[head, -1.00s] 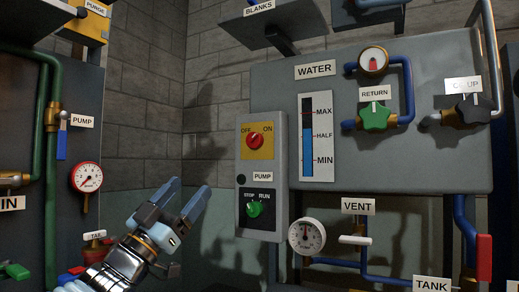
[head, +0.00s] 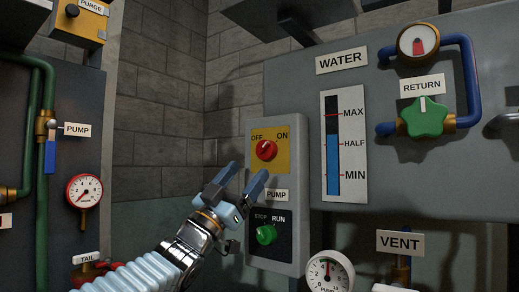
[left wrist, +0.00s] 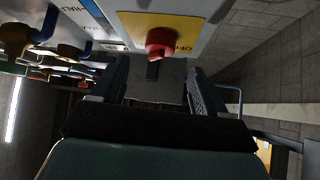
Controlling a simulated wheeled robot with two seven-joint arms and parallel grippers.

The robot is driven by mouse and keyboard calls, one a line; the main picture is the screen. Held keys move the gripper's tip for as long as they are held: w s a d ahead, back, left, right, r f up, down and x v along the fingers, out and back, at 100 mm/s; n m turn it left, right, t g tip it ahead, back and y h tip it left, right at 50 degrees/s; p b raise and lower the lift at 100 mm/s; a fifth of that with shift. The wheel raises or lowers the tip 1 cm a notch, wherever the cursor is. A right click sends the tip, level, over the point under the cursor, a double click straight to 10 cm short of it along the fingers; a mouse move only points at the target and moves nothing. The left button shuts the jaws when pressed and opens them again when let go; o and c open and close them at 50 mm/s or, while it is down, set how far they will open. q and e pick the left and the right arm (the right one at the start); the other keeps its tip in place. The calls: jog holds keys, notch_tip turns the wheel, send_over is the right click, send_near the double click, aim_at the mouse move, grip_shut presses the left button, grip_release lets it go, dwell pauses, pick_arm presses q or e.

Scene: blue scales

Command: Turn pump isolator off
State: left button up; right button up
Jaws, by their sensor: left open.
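The pump isolator is a red rotary knob (head: 266,150) on a yellow plate marked OFF and ON, on the upper part of the grey pump box (head: 299,215). Its white mark is hard to read, so I cannot tell its exact setting. My left gripper (head: 245,178) is open and empty, just below and left of the knob in the head view, apart from it. In the left wrist view the red knob (left wrist: 161,42) is ahead, beyond the gap between the open fingers (left wrist: 156,88). My right gripper is not in view.
A green STOP/RUN knob (head: 266,235) is lower on the same box. A white pressure gauge (head: 329,272) is at the lower right. The water panel (head: 415,165) with level gauge and green return valve (head: 424,117) is on the right. A blue-handled pump valve (head: 51,155) is on the left.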

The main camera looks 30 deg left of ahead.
aim_at(261, 154)
pick_arm(q)
jog(key=p+x, duration=0.2)
jog(key=x, duration=0.4)
